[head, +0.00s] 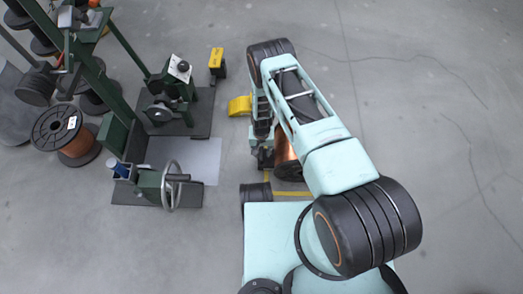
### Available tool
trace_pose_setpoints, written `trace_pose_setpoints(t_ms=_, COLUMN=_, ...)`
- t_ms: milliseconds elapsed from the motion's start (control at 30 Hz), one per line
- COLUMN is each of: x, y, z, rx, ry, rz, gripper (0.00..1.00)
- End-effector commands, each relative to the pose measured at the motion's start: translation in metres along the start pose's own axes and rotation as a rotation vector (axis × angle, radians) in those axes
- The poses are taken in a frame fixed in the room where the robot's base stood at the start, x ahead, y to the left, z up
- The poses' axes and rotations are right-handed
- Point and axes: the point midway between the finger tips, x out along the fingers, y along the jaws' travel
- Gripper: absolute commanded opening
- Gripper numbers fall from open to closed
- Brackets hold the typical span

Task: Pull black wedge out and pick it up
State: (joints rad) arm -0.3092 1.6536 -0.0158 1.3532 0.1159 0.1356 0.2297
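I cannot make out a black wedge in the head view; it may be hidden by my arm or gripper. A copper spool (288,152) stands on the floor, partly covered by my arm. My gripper (264,163) is down at the left side of this spool, dark and small in the view. I cannot tell whether it touches the spool, whether its fingers are open, or whether it holds anything.
A yellow block (240,106) and a yellow-and-black object (217,62) lie up-left of my gripper. A green winding machine (172,100) with a handwheel (172,187) stands at left. Another copper spool (72,138) is farther left. The floor at right is clear.

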Motion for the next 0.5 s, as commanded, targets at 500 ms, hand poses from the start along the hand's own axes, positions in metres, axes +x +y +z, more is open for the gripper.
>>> trace_pose_setpoints(t_ms=500, x=-0.0004, y=0.0000, z=0.0001, rx=0.000, ry=0.000, rz=0.000, gripper=0.00)
